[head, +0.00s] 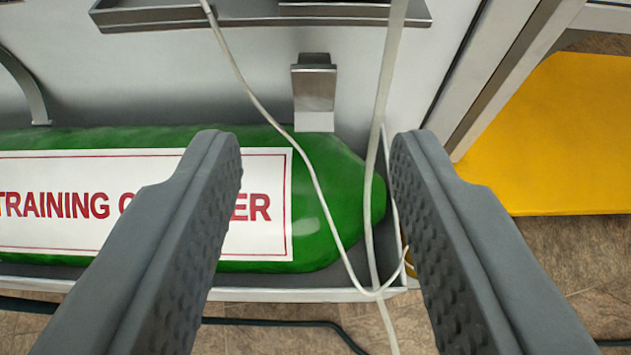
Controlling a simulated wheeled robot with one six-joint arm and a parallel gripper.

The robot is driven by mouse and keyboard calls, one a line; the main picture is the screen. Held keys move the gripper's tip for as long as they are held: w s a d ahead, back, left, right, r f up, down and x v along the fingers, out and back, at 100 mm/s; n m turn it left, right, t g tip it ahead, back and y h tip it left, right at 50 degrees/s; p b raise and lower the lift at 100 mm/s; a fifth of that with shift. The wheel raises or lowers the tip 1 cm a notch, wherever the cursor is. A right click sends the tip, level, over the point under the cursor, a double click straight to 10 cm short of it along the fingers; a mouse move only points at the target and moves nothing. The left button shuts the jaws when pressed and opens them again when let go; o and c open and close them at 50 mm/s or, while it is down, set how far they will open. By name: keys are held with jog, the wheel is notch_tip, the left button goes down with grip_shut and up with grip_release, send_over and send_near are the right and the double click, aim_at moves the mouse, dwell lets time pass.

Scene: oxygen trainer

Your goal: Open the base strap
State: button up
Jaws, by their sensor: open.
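My gripper (315,145) is open and empty, one finger at each side of the picture's middle. Between and beyond its fingertips is a short grey metal strap (314,88) on the back panel, its lower end against the top of the green cylinder (335,205). Another curved grey strap (27,88) is at the far left, behind the cylinder. I cannot tell which is the base strap, or whether either is fastened. The cylinder lies on its side in a metal tray (290,295). Its white label (70,175) is partly hidden by my left finger.
A thin pale tube (270,120) loops down in front of the cylinder between my fingers, beside a thicker pale tube (385,85). A metal shelf (180,18) is above. A yellow panel (560,140) stands right. A dark cable (270,322) lies on the tiled floor.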

jog(key=v, duration=0.9)
jog(key=s+a+r+t+h, duration=0.1)
jog(key=s+a+r, duration=0.55)
jog(key=r, duration=0.45)
jog(key=s+a+r+t+h, duration=0.1)
jog(key=s+a+r, duration=0.55)
jog(key=r, duration=0.45)
jog(key=s+a+r, duration=0.3)
jog(key=s+a, duration=0.1)
jog(key=s, duration=0.5)
jog(key=s+a+r+t+y, duration=0.1)
jog(key=s+a+r, duration=0.2)
jog(key=s, duration=0.6)
jog(key=s+a+r+t, duration=0.1)
jog(key=s+a+r, duration=0.2)
jog(key=s, duration=0.7)
jog(key=shift+a+r+y, duration=0.25)
jog(key=shift+a+y, duration=0.05)
jog(key=shift+a, duration=0.65)
